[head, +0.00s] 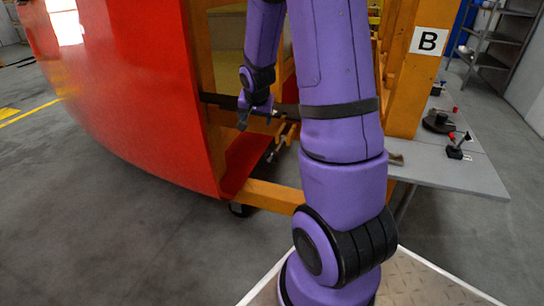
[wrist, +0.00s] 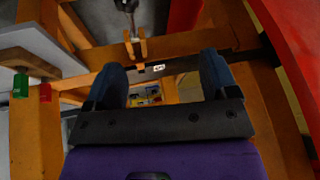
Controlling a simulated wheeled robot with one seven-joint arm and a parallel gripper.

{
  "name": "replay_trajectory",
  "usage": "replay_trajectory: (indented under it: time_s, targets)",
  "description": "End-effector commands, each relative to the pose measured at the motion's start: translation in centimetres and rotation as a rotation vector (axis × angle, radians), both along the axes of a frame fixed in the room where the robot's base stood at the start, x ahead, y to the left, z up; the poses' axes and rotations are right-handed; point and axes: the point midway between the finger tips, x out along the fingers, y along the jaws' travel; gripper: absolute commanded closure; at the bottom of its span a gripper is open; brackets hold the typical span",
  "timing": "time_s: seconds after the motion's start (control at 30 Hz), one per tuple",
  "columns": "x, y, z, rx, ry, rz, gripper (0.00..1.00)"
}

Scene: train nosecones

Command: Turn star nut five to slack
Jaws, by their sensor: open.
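My gripper (wrist: 163,62) is open in the wrist view, its two dark blue fingers apart with nothing held between them. In the head view my gripper (head: 257,113) is beside the orange frame, near the red nosecone's edge. A grey metal rod (wrist: 128,8) comes down into an orange forked bracket (wrist: 136,47) at the top of the wrist view, beyond the fingers and left of centre. A small white label (wrist: 158,68) is on the dark bar between the fingers; its text is too small to read. I cannot clearly make out star nut five.
The red nosecone (head: 125,85) fills the left of the head view. Orange frame posts (head: 408,70) stand right of my arm, one with a "B" sign (head: 428,41). A grey table (head: 455,170) holds small tools. Grey floor (head: 90,215) is clear at left.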

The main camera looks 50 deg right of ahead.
Motion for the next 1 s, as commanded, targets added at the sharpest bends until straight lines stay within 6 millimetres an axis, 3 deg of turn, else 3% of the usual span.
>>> replay_trajectory:
  time_s: [0.03,0.1,0.33,0.63,1.0]
  targets:
    - [0.0,-1.4,-2.2,0.012,0.006,-0.038,0.20]
    - [0.1,-3.0,-4.6,0.024,-0.004,-0.083,0.20]
    - [-0.5,-6.7,-10.8,0.061,-0.025,-0.196,0.20]
    - [-0.7,-8.0,-13.5,0.078,-0.037,-0.235,0.20]
    - [0.9,-9.3,-18.0,0.078,-0.034,-0.233,0.20]
